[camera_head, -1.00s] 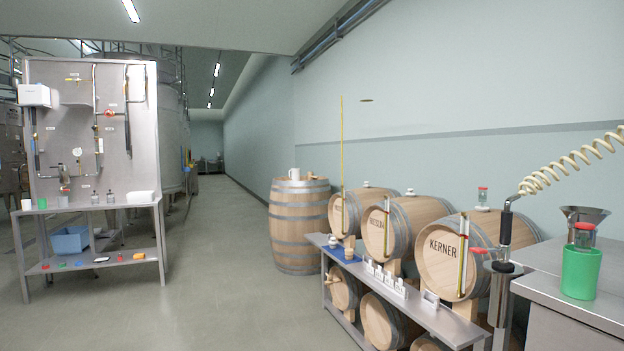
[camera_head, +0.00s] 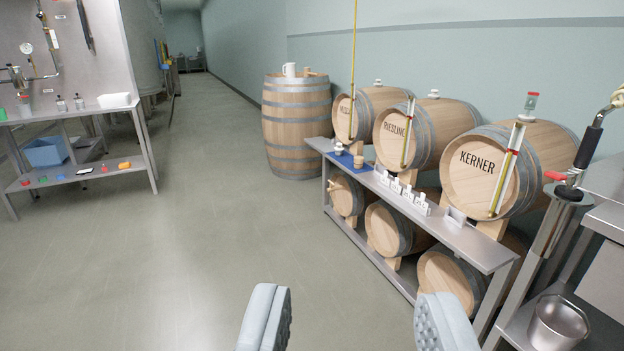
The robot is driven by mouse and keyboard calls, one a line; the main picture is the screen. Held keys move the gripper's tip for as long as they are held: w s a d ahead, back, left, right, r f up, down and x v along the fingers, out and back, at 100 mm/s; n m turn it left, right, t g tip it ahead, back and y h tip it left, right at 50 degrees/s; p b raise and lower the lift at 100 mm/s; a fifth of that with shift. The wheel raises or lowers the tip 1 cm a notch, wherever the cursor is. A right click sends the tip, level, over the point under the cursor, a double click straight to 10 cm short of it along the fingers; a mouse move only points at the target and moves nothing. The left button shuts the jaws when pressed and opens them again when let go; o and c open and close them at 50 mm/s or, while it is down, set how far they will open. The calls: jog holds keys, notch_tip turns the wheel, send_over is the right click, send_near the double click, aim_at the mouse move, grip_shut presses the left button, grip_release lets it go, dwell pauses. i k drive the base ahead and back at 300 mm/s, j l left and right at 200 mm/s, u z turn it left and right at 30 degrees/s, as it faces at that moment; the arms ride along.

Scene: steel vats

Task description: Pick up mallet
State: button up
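A small wooden piece (camera_head: 308,71) lies on top of the upright barrel (camera_head: 297,128) at the back, beside a white mug (camera_head: 290,69). It may be the mallet, but it is too small and partly hidden to be sure. My gripper (camera_head: 355,320) shows at the bottom edge, its two grey padded fingers wide apart with nothing between them. It is well short of the barrel.
A steel rack (camera_head: 463,235) with several labelled barrels stands on the right. A steel bench (camera_head: 92,173) with a blue bin (camera_head: 46,151) stands on the left. A bucket (camera_head: 557,322) sits at lower right. The floor between is clear.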

aim_at(307, 70)
jog(key=i+j+u, duration=0.3)
jog(key=i, duration=0.55)
jog(key=i+u, duration=0.25)
jog(key=i, duration=2.25)
jog(key=i+z, duration=0.1)
jog(key=i, duration=0.75)
jog(key=i+j+z, duration=0.15)
jog(key=i, duration=0.7)
jog(key=i+j+z, duration=0.15)
jog(key=i, duration=0.15)
jog(key=i+j+z, duration=0.15)
jog(key=i, duration=0.15)
jog(key=i+z, duration=0.15)
jog(key=i, duration=0.45)
jog(key=i+j+z, duration=0.1)
jog(key=i, duration=0.45)
jog(key=i+j+z, duration=0.15)
jog(key=i, duration=0.45)
jog(key=i+j+z, duration=0.1)
jog(key=i, duration=0.5)
jog(key=j, duration=0.1)
